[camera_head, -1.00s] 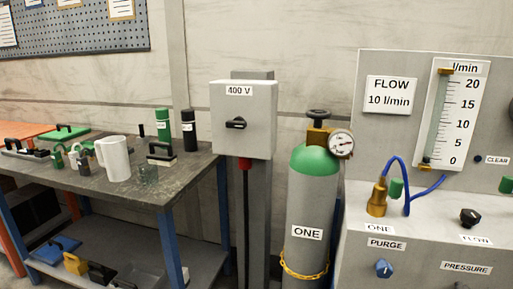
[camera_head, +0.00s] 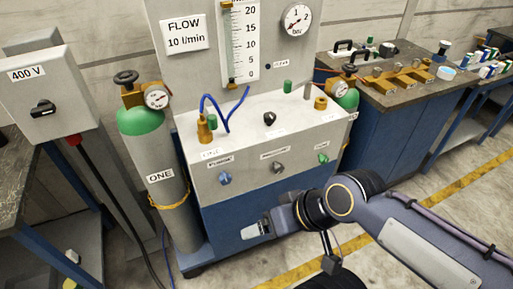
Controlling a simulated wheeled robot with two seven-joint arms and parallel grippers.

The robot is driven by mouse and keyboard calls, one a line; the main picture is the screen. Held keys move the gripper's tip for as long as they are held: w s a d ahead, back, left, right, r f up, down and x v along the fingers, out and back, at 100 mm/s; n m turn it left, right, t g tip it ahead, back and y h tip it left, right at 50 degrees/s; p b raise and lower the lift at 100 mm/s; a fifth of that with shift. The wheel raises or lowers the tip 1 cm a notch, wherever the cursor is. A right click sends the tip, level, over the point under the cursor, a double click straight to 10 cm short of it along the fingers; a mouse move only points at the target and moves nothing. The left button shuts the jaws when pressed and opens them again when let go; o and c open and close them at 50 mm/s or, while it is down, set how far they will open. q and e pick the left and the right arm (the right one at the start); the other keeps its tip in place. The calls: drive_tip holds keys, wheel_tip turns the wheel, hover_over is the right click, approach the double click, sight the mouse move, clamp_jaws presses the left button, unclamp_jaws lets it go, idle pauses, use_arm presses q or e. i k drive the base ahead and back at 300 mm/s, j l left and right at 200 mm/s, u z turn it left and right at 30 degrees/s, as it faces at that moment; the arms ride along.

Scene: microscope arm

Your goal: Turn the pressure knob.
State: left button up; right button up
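The pressure knob (camera_head: 278,168) is a small grey knob on the front face of the grey gas panel (camera_head: 250,184), under a label that is too small to read clearly now. A blue knob (camera_head: 225,178) under the purge label is to its left, and a green knob (camera_head: 323,158) is to its right. My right gripper (camera_head: 250,231) reaches in from the right, below and left of the pressure knob and apart from it, in front of the blue cabinet. Its fingers are small and seen at an angle, so their opening is unclear. My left gripper is out of view.
A black knob (camera_head: 270,118) is on the panel's top ledge. A workbench (camera_head: 400,95) with brass parts is at the right. The floor in front has a yellow line.

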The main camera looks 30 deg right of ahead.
sight(278, 168)
drive_tip(key=z, duration=1.15)
